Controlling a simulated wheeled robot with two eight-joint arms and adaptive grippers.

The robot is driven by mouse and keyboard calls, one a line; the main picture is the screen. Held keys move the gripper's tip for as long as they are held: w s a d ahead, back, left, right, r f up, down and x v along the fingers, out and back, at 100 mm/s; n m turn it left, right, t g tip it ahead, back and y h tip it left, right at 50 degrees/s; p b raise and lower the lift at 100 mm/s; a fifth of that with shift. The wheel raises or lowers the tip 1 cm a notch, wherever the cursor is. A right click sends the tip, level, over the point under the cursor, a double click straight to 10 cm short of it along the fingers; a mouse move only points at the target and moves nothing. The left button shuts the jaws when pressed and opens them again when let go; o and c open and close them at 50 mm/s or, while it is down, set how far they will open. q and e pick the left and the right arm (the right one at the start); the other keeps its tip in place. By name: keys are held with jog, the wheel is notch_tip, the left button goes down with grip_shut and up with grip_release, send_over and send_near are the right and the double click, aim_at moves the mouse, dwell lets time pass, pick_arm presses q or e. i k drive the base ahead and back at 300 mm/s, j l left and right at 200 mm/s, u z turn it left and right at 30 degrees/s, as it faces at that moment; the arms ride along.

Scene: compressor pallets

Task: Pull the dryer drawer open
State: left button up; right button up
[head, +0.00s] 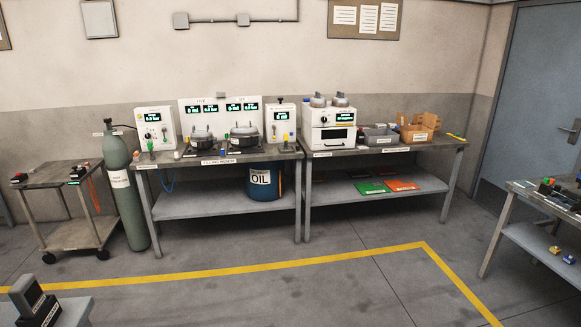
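A white box-shaped unit (309,130), which looks like the dryer, stands on the left part of the right-hand bench against the back wall. It has a small lit display at upper right and a lower front panel with a dark slot-like window (334,134), which looks like the drawer front. This panel looks flush with the body, so the drawer appears closed. Neither of my grippers is in view.
The right-hand bench (320,151) also bears a grey bin (381,137) and cardboard boxes (420,128). A filling bench (228,160) stands left of it, with a gas cylinder (124,200) beside it. Open floor marked by a yellow line (300,263) lies in front.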

aim_at(325, 139)
jog(key=i+j, duration=0.15)
jog(key=i, duration=0.55)
jog(key=i+j, duration=0.1)
jog(key=i, duration=0.55)
jog(key=i+j, duration=0.15)
jog(key=i, duration=0.55)
